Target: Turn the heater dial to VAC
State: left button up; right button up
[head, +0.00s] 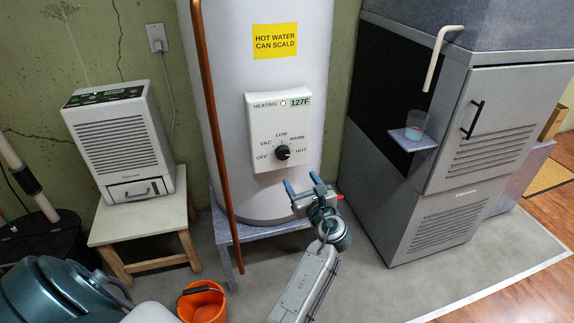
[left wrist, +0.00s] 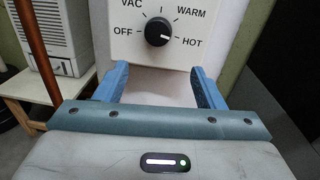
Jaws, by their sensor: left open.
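The heater dial (head: 282,152) is a round black knob on a white control panel (head: 262,126) on the front of the water heater (head: 262,75). Its labels are OFF, VAC, LOW, WARM and HOT. In the left wrist view, the dial (left wrist: 158,32) has its white pointer mark turned right, toward HOT. My left gripper (head: 301,184) is open and empty, a little below the dial. In the left wrist view, its blue fingertips (left wrist: 159,72) are spread below the dial, one to each side, not touching it. My right gripper is not in view.
A copper pipe (head: 211,120) runs down the heater's left side. A white dehumidifier (head: 118,140) stands on a wooden stool (head: 140,217) at left. An orange bucket (head: 203,303) is on the floor. A grey furnace (head: 430,200) with a small shelf (head: 414,139) and cup (head: 416,120) stands at right.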

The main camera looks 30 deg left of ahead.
aim_at(284, 155)
pick_arm(q)
jog(key=x, duration=0.3)
jog(key=r+x, duration=0.1)
jog(key=x, duration=0.5)
jog(key=shift+a+r+p, duration=0.15)
jog(key=shift+a+p, duration=0.2)
jog(key=shift+a, duration=0.1)
jog(key=shift+w+a, duration=0.35)
jog(key=shift+a, duration=0.1)
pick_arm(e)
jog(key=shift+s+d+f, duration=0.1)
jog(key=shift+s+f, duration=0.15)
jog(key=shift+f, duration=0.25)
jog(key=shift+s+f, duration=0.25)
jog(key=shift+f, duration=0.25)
pick_arm(q)
jog(key=c, duration=1)
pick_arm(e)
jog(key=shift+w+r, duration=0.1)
